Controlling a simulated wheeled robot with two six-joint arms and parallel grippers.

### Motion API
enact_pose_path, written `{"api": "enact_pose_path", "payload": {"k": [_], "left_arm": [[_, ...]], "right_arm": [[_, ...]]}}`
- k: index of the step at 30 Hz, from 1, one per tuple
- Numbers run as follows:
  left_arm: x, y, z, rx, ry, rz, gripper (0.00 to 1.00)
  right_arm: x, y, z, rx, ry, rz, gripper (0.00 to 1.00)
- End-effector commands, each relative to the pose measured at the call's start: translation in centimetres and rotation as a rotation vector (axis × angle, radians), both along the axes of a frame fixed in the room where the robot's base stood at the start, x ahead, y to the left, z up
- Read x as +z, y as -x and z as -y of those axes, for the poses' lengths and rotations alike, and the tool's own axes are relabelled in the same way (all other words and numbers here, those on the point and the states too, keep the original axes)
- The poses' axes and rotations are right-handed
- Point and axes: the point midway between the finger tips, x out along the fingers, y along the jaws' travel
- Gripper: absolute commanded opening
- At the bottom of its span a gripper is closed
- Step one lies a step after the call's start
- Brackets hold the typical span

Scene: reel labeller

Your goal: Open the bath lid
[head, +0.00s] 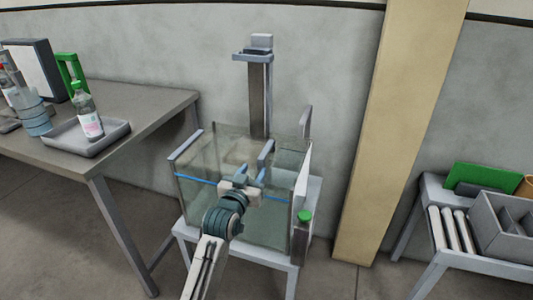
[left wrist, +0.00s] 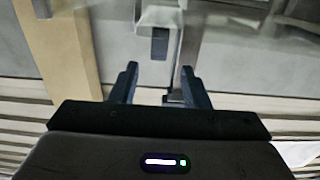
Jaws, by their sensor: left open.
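The bath is a clear glass tank (head: 200,190) with a blue line around it, standing on a pale grey stand (head: 309,222). A clear pane with a short grey bar (head: 266,151) shows at its top; I cannot clearly tell the lid's edges or whether it is shut. My left gripper (head: 249,174) is open at the tank's top, close to the front of the bar, and covers part of the tank. In the left wrist view its fingers (left wrist: 160,88) are apart, with nothing clearly between them. My right gripper is not in view.
A tall column (head: 257,98) rises behind the tank. A green knob (head: 304,216) is at its right front. A table (head: 160,105) with a bottle (head: 88,117) in a grey tray (head: 87,148) stands left. A low table with a grey bin (head: 485,232) stands right.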

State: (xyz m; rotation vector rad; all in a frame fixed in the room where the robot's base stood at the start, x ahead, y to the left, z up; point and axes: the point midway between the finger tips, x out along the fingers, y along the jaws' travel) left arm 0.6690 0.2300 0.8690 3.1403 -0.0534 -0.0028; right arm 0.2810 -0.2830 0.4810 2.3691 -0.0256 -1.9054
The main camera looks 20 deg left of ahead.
Motion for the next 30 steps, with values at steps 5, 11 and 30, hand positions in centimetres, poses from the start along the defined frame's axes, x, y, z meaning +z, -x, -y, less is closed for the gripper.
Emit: {"api": "enact_pose_path", "payload": {"k": [5, 11, 30], "left_arm": [[0.2, -1.7, 0.1, 0.0, 0.001, 0.004, 0.42], [0.2, -5.5, 0.2, 0.0, 0.001, 0.003, 0.42], [0.0, -10.8, 0.4, 0.0, 0.001, 0.002, 0.42]], "right_arm": [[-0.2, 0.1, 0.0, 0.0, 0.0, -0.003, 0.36], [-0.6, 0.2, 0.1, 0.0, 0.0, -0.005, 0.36], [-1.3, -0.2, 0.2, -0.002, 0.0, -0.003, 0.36]]}}
